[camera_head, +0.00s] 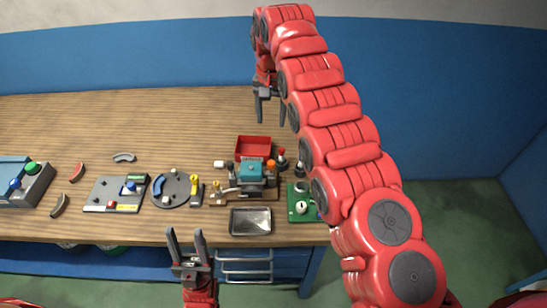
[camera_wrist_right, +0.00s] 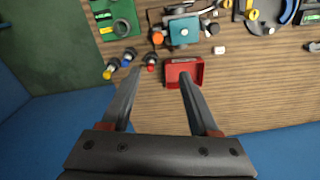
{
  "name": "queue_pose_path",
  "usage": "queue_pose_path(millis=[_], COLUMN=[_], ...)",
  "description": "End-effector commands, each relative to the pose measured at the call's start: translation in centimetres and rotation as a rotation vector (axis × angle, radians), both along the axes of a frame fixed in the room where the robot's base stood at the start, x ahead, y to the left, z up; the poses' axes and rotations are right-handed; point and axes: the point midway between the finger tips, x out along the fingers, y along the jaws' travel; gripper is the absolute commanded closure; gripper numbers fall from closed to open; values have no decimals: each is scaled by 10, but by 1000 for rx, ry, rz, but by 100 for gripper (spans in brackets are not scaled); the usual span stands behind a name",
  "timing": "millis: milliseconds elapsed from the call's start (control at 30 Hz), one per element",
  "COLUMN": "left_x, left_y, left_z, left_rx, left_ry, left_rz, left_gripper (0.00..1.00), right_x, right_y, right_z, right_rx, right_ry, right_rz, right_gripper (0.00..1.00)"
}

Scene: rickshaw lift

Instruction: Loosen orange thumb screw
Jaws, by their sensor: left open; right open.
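The orange thumb screw (camera_head: 270,163) is a small orange knob at the right side of a fixture with a teal block (camera_head: 251,171) on the wooden workbench. In the right wrist view the orange screw (camera_wrist_right: 157,38) shows beside the teal block (camera_wrist_right: 184,30). My right gripper (camera_head: 270,120) is open and empty above the back part of the bench, behind the fixture. Its fingers (camera_wrist_right: 158,76) point toward the fixture, apart from the screw. My left gripper (camera_head: 186,238) is open and empty in front of the bench's front edge.
A red bin (camera_head: 253,143) stands just behind the fixture. A metal tray (camera_head: 250,233) lies in front of it, and a green board (camera_head: 293,214) is to the right. A round dark turntable (camera_head: 172,190) and a grey panel (camera_head: 102,194) are to the left. The bench's back left is clear.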

Motion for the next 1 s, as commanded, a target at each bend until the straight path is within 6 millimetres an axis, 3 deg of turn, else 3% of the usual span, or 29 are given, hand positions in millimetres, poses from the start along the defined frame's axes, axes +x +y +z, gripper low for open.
queue_pose_path(millis=[167, 433, 500, 667, 1000], left_x=[0, 0, 0, 0, 0], left_y=[0, 0, 0, 0, 0], left_z=[-1, -5, 3, 15, 46], left_rx=[0, 0, 0, 0, 0], left_ry=[0, 0, 0, 0, 0], left_rz=[0, 0, 0, 0, 0], left_gripper=[50, 50, 50, 50, 50], right_x=[-11, -11, -11, -12, -13], right_y=[-3, -3, -2, -1, -1], right_z=[4, -27, -33, -59, -137], right_rx=[-15, -10, -11, -11, -12], right_ry=[37, 38, 36, 39, 39], right_rz=[-5, -5, -4, -3, -3], right_gripper=[38, 38, 38, 38, 38])
